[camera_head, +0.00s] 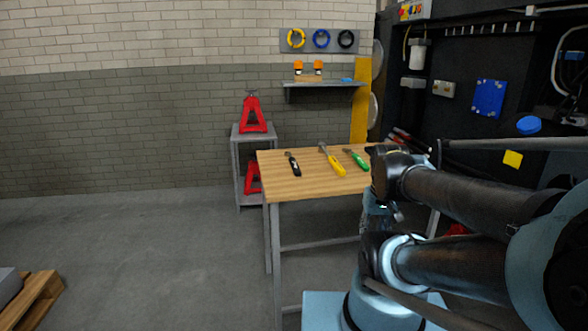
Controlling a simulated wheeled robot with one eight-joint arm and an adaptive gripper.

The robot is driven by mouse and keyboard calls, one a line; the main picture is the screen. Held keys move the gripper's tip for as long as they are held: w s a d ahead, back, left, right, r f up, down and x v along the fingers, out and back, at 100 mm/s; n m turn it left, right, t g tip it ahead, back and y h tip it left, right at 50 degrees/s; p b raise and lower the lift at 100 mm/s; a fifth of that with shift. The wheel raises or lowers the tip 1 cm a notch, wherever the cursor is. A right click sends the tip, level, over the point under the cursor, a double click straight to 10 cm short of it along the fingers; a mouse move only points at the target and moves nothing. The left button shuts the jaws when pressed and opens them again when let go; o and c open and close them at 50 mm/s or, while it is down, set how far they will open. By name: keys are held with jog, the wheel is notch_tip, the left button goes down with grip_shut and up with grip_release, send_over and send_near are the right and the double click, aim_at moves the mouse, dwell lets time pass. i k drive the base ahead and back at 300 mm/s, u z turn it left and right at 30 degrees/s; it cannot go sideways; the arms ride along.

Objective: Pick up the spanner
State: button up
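Three hand tools lie apart on a wooden-topped workbench (300,186). One is a short tool with a black handle (293,164). The middle one has a yellow handle (336,164) and a metal shaft pointing up-left. The right one has a green handle (357,160). At this size I cannot tell which of them is the spanner. My arm is folded at the right, and its wrist end (388,172) is in front of the bench's right part. My gripper's fingers cannot be made out there. All three tools lie left of the wrist.
A grey shelf stand (238,165) with red jack stands (253,115) is behind the bench's left end. A wall shelf (325,85) hangs above. A dark machine fills the right side. A wooden pallet (35,302) lies lower left. The floor left of the bench is open.

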aim_at(294, 164)
jog(key=k, duration=1.1)
jog(key=u, duration=0.4)
jog(key=i, duration=1)
